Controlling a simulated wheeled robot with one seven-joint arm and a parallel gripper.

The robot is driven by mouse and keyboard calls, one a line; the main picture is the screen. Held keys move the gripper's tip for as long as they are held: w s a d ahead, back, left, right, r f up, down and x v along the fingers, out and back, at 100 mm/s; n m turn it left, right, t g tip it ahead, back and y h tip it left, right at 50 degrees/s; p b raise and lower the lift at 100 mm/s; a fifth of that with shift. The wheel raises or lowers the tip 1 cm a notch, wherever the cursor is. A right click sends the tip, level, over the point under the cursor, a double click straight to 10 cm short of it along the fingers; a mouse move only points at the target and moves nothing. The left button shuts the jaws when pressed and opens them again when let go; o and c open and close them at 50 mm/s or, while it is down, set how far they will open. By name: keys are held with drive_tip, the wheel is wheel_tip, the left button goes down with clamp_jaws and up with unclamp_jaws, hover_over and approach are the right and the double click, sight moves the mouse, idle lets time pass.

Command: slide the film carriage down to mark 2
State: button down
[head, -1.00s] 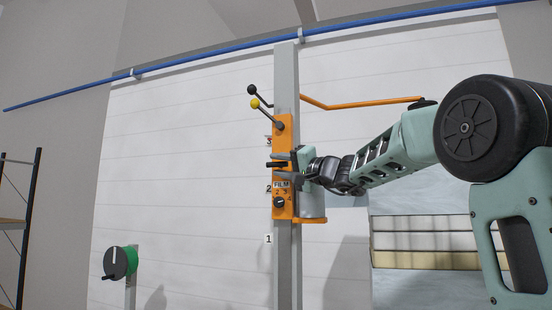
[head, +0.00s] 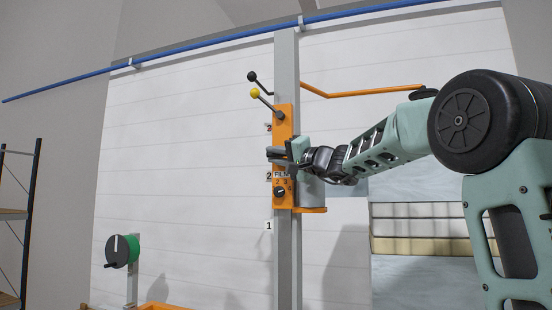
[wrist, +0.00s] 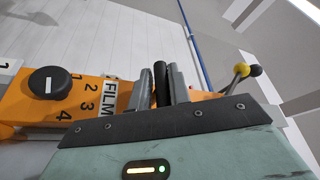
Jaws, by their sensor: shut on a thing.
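The film carriage (head: 284,125) is an orange plate marked FILM on a grey upright post (head: 286,65). Number tags show left of the post: 3 (head: 268,128) beside the carriage's upper part, 2 (head: 269,177) level with the FILM label, and 1 (head: 269,226) below the carriage. My gripper (head: 279,153) reaches in from the right at the carriage's middle. In the wrist view its fingers (wrist: 160,86) are shut on the carriage's black handle bar (wrist: 162,78). A black dial (wrist: 50,84) with numbers sits on the carriage. Most of the handle is hidden by my gripper.
A yellow-ball lever (head: 255,93) slants up from the carriage top, near a black-ball lever (head: 252,77). An orange bar (head: 360,104) extends right behind my arm. A shelf (head: 15,215) stands far left.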

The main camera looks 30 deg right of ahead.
sight(278, 208)
wheel_tip(278, 208, down, 14)
drive_tip(key=b, duration=1.8)
drive_tip(key=shift+f, duration=0.1)
drive_tip(key=shift+s, duration=0.1)
drive_tip(key=c, duration=1.4)
unclamp_jaws()
drive_tip(key=shift+s+d, duration=0.1)
drive_tip(key=shift+s, duration=0.15)
drive_tip(key=b+v, duration=0.3)
drive_tip(key=v, duration=1.3)
drive_tip(key=shift+s+f+b, duration=0.15)
drive_tip(key=shift+s+b, duration=0.25)
drive_tip(key=shift+d, duration=0.1)
